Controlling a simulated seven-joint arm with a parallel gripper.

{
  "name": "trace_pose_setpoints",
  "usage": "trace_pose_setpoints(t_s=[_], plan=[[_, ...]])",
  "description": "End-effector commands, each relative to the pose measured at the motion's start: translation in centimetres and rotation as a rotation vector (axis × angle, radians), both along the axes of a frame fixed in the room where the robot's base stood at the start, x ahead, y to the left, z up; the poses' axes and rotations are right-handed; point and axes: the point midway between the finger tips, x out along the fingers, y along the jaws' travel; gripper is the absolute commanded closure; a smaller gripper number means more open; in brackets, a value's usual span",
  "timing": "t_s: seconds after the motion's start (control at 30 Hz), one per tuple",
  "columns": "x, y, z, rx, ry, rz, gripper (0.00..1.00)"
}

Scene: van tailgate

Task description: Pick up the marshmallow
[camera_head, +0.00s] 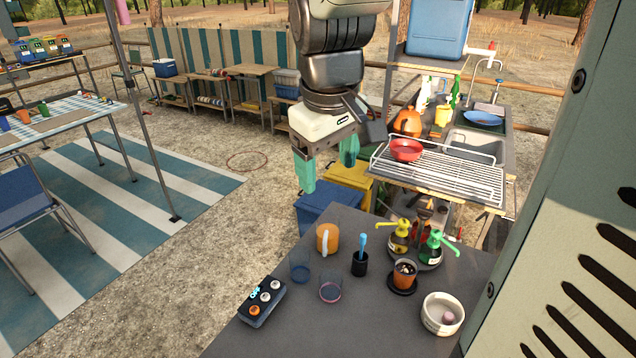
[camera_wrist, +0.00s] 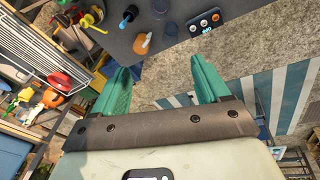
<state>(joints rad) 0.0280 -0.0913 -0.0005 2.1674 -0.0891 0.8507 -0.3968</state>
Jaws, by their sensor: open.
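A small pale pink piece that looks like the marshmallow (camera_head: 448,317) lies inside a round white bowl (camera_head: 432,325) at the right front of the dark tabletop (camera_head: 330,338). The bowl's rim surrounds it. My gripper (camera_head: 328,177) has green fingers and hangs beyond the table's far edge, up and to the left of the bowl and well apart from it. The fingers are spread with nothing between them, as the wrist view also shows (camera_wrist: 161,65). I cannot make out the marshmallow or the bowl in the wrist view.
On the tabletop stand an orange mug (camera_head: 327,238), two clear glasses (camera_head: 330,288), a black cup with a blue utensil (camera_head: 360,262), a brown cup on a saucer (camera_head: 404,275), pump bottles (camera_head: 430,245) and a black box with knobs (camera_head: 262,302). A slotted panel (camera_head: 570,200) rises at right.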

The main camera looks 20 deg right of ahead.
Motion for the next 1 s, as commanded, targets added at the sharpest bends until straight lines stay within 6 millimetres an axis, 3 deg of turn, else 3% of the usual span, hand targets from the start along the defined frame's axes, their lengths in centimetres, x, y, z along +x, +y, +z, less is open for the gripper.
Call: trace_pose_setpoints(t_s=[0.03, 0.07, 0.2, 0.4, 0.63, 1.0], plan=[[-2.8, 1.3, 4.0, 0.020, -0.122, -0.025, 0.25], [-4.1, 1.5, 4.5, 0.035, -0.141, -0.056, 0.25], [-9.4, 2.2, 5.4, 0.110, -0.216, -0.192, 0.25], [-13.8, 2.7, 5.1, 0.190, -0.274, -0.311, 0.25], [-14.8, 2.8, 4.9, 0.212, -0.287, -0.342, 0.56], [-14.4, 2.9, 5.0, 0.214, -0.300, -0.346, 0.56]])
